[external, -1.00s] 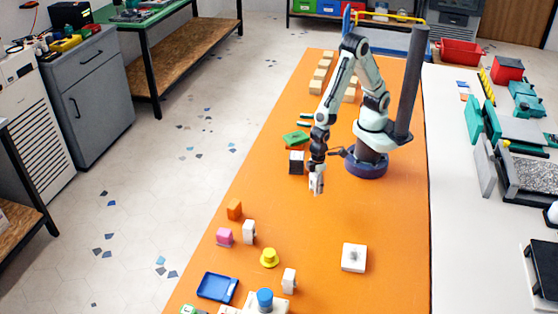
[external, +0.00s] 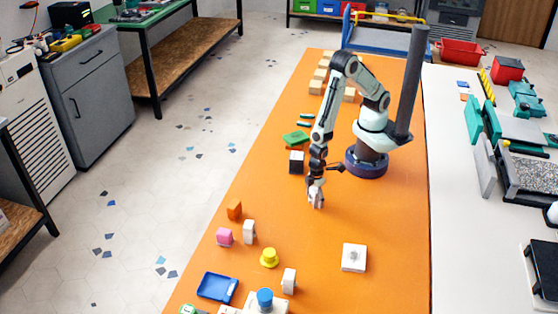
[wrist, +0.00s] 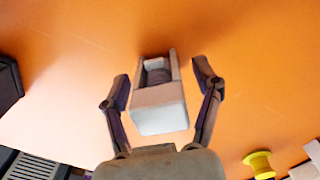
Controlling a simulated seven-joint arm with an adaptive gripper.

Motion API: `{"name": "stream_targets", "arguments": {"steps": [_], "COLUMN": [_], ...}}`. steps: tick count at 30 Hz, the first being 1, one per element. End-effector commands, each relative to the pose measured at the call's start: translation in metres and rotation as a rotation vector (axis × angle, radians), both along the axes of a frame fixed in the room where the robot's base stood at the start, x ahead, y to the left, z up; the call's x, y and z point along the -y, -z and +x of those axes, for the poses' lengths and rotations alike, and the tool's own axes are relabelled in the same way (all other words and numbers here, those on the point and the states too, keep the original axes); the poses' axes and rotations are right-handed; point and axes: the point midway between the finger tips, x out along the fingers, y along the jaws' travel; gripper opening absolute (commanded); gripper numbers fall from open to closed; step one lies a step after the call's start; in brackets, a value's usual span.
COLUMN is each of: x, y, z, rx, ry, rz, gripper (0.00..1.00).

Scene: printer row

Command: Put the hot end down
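The hot end is most likely the pale grey block with a hollow, ribbed top (wrist: 160,108) in the wrist view. In the external view it shows as a small white piece (external: 316,202) at the end of my arm, low over the orange table. My gripper (wrist: 163,80) has one dark finger on each side of the block. Orange shows between each finger and the block, so the fingers look open and apart from it. The block appears to rest on the table, but its underside is hidden.
A black-and-white block (external: 296,162) and a green piece (external: 296,139) lie behind my gripper. The table around my gripper is clear.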

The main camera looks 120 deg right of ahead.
Motion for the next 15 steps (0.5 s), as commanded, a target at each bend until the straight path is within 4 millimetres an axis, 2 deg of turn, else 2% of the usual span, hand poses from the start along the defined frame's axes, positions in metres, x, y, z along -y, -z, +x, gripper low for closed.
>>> {"name": "stream_targets", "arguments": {"steps": [8,11,15], "x": [0.000,0.000,-0.001], "y": [-0.005,-0.020,-0.052], "z": [0.000,0.001,0.002], "rx": [0.002,0.005,0.008], "ry": [0.000,0.000,0.000], "rz": [0.001,0.002,0.003], "gripper": [0.64,0.64,0.64]}}
